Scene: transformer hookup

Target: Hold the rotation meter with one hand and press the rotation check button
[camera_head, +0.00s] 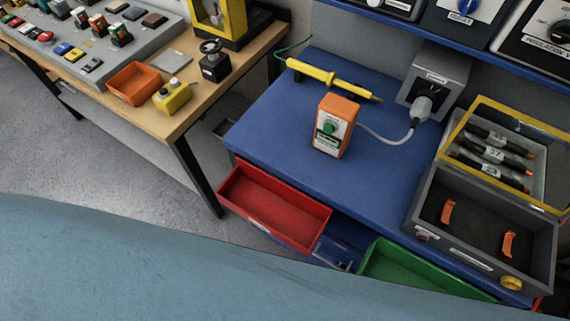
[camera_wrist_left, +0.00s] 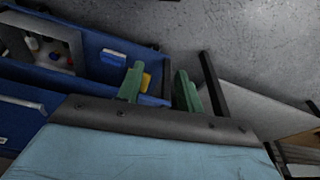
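The rotation meter (camera_head: 334,126) is an orange and grey handheld box standing upright on the blue bench top. Neither gripper shows in the head view. In the left wrist view, my left gripper (camera_wrist_left: 158,90) has its two green fingers apart with nothing between them, above the floor and a blue drawer. The meter is not visible there. My right gripper is not in view.
A yellow probe (camera_head: 325,75) lies behind the meter. Open red (camera_head: 275,207) and green (camera_head: 415,275) drawers jut out in front. An open grey case (camera_head: 480,230) stands at right. A wooden table (camera_head: 190,100) with parts is at left. Bench space around the meter is clear.

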